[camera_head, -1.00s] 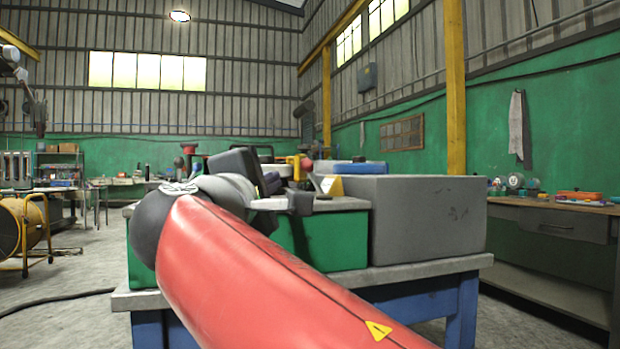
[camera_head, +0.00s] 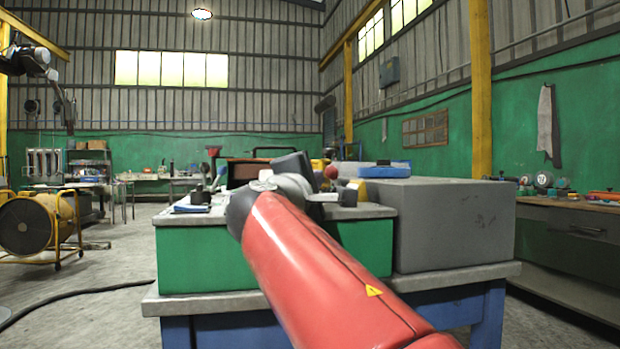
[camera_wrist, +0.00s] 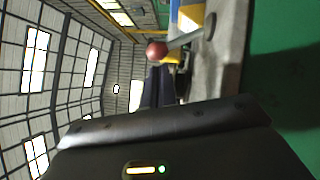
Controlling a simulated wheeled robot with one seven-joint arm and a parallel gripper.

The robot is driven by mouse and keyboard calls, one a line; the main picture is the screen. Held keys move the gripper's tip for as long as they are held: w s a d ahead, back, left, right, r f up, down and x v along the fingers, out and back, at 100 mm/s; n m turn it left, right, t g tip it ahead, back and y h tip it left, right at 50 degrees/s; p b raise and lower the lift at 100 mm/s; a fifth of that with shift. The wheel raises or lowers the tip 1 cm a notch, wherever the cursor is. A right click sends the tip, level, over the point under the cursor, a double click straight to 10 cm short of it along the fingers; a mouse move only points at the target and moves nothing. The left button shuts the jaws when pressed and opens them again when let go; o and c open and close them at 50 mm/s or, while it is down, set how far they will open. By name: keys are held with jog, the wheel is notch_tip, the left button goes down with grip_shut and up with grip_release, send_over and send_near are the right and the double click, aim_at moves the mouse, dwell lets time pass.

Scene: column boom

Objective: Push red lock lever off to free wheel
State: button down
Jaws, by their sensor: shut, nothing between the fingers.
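A lever with a red ball knob (camera_wrist: 156,50) and a grey rod shows at the top of the wrist view, lying sideways in the picture. The red knob also shows in the head view (camera_head: 331,172), just right of my gripper's dark end. My gripper (camera_wrist: 158,88) is shut and empty, its dark fingers below the knob in the wrist picture. In the head view my gripper (camera_head: 295,165) is partly hidden by my red arm. A gap appears between knob and fingers, but I cannot tell how deep it is. I cannot clearly make out the wheel.
A green block with a grey top (camera_head: 200,262) and a large grey box (camera_head: 456,228) stand on a blue-legged bench. A blue item (camera_head: 385,170) lies on the box. A workbench (camera_head: 575,225) is at right, a yellow drum fan (camera_head: 28,226) at left.

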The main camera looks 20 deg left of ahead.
jog(key=shift+w, duration=0.2)
jog(key=shift+d+r, duration=0.1)
jog(key=shift+r, duration=0.1)
